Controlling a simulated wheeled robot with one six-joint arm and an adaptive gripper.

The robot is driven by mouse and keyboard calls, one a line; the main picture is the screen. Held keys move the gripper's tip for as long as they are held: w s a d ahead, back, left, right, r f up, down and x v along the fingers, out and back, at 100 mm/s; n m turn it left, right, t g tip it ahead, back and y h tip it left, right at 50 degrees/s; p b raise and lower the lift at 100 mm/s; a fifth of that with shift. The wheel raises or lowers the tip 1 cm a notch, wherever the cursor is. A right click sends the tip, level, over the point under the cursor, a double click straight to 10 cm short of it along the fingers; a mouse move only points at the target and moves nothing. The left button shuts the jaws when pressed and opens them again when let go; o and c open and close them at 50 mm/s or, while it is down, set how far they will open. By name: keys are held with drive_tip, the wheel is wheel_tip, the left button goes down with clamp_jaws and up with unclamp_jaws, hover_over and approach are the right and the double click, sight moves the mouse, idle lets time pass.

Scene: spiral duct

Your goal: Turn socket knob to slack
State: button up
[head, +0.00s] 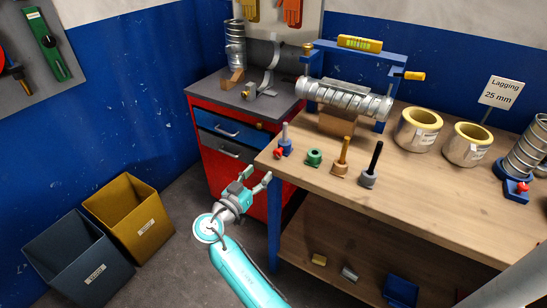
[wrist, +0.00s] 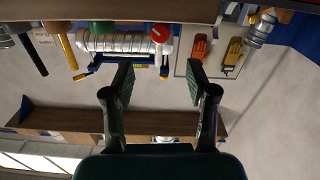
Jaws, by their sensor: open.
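A small blue socket (head: 286,146) with a grey upright pin stands at the left front corner of the wooden bench, with a red knob (head: 278,153) on its front. The red knob also shows in the upside-down wrist view (wrist: 160,33), just beyond the fingertips and between them. Its turn marking is too small to read. My gripper (head: 258,175) is open and empty, in front of and slightly below the bench corner, apart from the knob. Its two fingers spread wide in the wrist view (wrist: 159,72). A second blue socket with a red knob (head: 522,187) holds a spiral duct at the right.
A green ring (head: 314,157), an orange-brown peg (head: 342,156) and a black-handled peg (head: 371,165) stand right of the socket. Behind them a spiral duct (head: 345,99) lies in a blue frame. A red cabinet (head: 228,165) stands left. Open floor lies around my arm.

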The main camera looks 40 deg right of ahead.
sight(276, 154)
drive_tip(key=x, duration=1)
clamp_jaws()
drive_tip(key=shift+w+f+n, duration=0.1)
drive_tip(key=shift+n, duration=2.3)
unclamp_jaws()
